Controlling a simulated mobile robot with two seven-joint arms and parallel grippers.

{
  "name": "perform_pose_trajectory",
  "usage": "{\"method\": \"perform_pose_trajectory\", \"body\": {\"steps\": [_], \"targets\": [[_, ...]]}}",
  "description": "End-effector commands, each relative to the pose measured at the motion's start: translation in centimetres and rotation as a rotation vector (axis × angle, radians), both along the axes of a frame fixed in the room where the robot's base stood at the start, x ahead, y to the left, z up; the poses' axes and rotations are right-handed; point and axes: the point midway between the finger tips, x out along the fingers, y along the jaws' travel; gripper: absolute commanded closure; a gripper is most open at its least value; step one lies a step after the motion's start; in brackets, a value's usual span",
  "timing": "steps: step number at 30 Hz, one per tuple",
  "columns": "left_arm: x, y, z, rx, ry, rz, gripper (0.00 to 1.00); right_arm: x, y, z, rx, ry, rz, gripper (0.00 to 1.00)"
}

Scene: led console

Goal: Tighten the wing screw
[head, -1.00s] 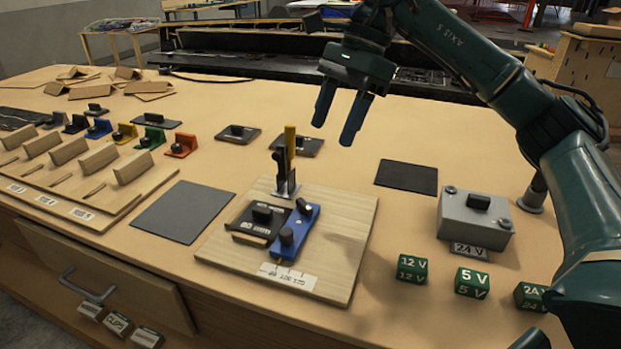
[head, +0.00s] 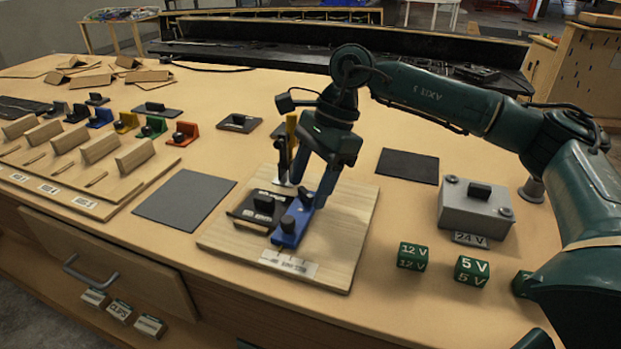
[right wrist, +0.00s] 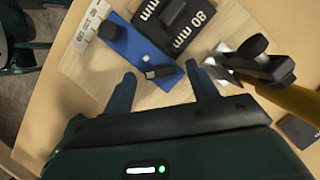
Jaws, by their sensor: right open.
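The wing screw (right wrist: 160,72) is a small dark winged piece on the blue block (head: 288,232). The blue block also carries a round black knob (right wrist: 110,33) at its other end. It lies on the wooden board (head: 335,255) beside a black block marked 80 mm (head: 259,207). My right gripper (head: 311,196) is open and points down over the far end of the blue block. In the right wrist view its fingertips (right wrist: 160,72) are on either side of the wing screw, with nothing gripped. I cannot tell if they touch it. My left gripper is not in view.
A clamp with a yellow handle (head: 291,130) stands close behind the fingers. A grey 24 V box (head: 474,212) and green voltage cubes (head: 412,256) are to the right. A grey mat (head: 186,198) lies to the left, with wooden racks beyond.

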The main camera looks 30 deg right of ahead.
Motion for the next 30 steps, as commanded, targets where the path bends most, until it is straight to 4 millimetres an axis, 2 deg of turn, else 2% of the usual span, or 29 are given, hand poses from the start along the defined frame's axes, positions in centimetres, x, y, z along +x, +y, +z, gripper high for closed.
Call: {"method": "perform_pose_trajectory", "body": {"steps": [6,22,30], "targets": [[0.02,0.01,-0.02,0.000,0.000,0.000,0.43,0.00,0.02,-0.01,0.000,0.000,0.000,0.43],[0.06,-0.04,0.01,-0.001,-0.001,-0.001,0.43,0.01,0.01,0.04,0.000,0.000,0.001,0.87],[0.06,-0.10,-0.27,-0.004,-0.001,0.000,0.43,-0.01,-0.01,-0.06,0.000,-0.001,-0.026,0.87]]}}
